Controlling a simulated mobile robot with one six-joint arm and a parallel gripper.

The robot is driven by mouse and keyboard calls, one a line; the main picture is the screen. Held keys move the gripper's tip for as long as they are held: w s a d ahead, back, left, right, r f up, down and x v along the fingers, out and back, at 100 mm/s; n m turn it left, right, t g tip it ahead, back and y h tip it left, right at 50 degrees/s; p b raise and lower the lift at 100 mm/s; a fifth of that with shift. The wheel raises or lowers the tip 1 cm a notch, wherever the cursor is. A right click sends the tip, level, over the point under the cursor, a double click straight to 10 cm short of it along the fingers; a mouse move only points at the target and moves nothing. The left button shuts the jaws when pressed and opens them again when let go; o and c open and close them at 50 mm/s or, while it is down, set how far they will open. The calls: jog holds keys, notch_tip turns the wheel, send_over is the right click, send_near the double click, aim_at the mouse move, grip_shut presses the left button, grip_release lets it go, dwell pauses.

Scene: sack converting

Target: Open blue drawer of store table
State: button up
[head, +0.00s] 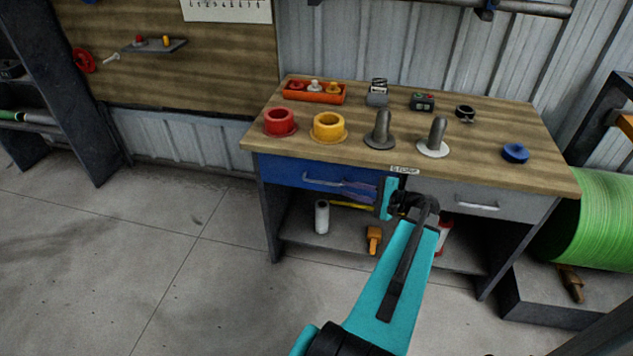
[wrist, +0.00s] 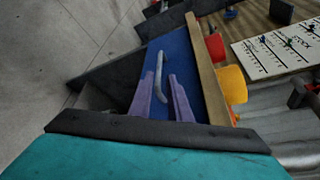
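The store table (head: 470,158) has a wooden top and a small label on its front edge. Its blue drawer (head: 280,170) is at the left under the top and looks shut, flush with the table front. The drawer has a light grey bar handle (head: 318,182), which also shows in the wrist view (wrist: 158,64). My gripper (head: 346,185) is in front of the drawer's right half. In the wrist view its two purple fingers (wrist: 160,76) stand apart, with the handle's near end appearing between them. I cannot tell how far the tips are from the drawer face.
A grey drawer (head: 475,203) is at the right. Red (head: 280,122) and yellow (head: 328,127) rings, grey spindles and an orange tray (head: 314,96) stand on top. A lower shelf (head: 300,236) holds a white roll and tools. The floor at left is clear.

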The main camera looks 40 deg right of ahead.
aim_at(316, 182)
jog(key=shift+p+x, duration=0.85)
jog(key=shift+x, duration=6.05)
jog(key=shift+f, duration=0.1)
grip_shut()
jog(key=shift+d, duration=0.2)
jog(key=shift+a, duration=0.2)
